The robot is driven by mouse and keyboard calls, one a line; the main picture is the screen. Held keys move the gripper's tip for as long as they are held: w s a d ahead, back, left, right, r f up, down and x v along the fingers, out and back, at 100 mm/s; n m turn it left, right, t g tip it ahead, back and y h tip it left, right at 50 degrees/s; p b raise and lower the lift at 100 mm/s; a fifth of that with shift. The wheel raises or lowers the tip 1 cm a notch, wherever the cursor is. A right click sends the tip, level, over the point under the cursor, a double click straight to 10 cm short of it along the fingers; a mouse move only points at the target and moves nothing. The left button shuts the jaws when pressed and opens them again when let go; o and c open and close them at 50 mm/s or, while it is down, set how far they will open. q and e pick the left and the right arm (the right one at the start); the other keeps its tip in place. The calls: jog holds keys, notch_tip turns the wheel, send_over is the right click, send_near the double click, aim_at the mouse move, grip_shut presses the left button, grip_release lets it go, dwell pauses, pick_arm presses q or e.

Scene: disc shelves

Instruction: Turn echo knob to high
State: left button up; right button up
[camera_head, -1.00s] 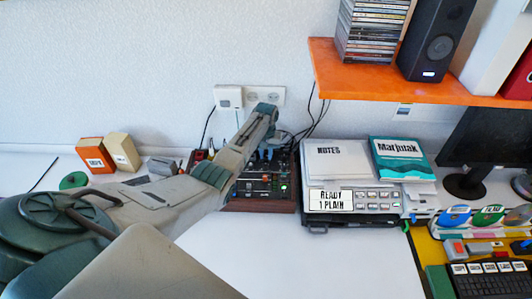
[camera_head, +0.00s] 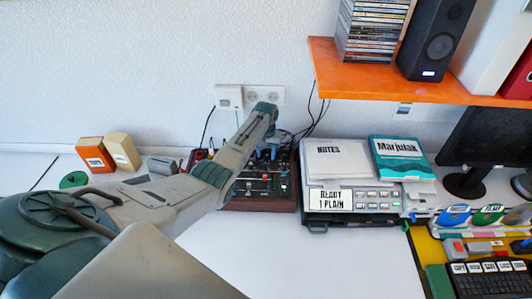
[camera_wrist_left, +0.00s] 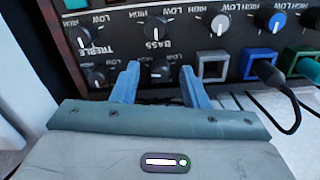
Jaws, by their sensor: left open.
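The dark mixer (camera_head: 265,205) with wooden sides stands on the desk against the wall. In the left wrist view its panel appears upside down, with knobs labelled TREBLE (camera_wrist_left: 82,38) and BASS (camera_wrist_left: 157,27). No ECHO label is readable in either view. My left gripper (camera_wrist_left: 159,80) is open over the panel. Its blue fingers stand on either side of a dark knob (camera_wrist_left: 160,70) near the BASS label. I cannot tell whether they touch it. In the head view my left gripper (camera_head: 270,150) reaches down over the mixer, and my arm hides part of the panel. My right gripper is not in view.
A black plug with a cable (camera_wrist_left: 270,75) sits in the panel to the right of the fingers. A printer-like device (camera_head: 355,205) carrying a NOTES pad (camera_head: 335,162) stands right of the mixer. The orange shelf (camera_head: 430,85) overhangs at right. The white desktop in front is clear.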

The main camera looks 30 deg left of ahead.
aim_at(266, 155)
pick_arm(q)
notch_tip(266, 155, up, 11)
jog(key=b, duration=0.1)
jog(key=shift+b, duration=0.4)
jog(key=shift+f, duration=0.15)
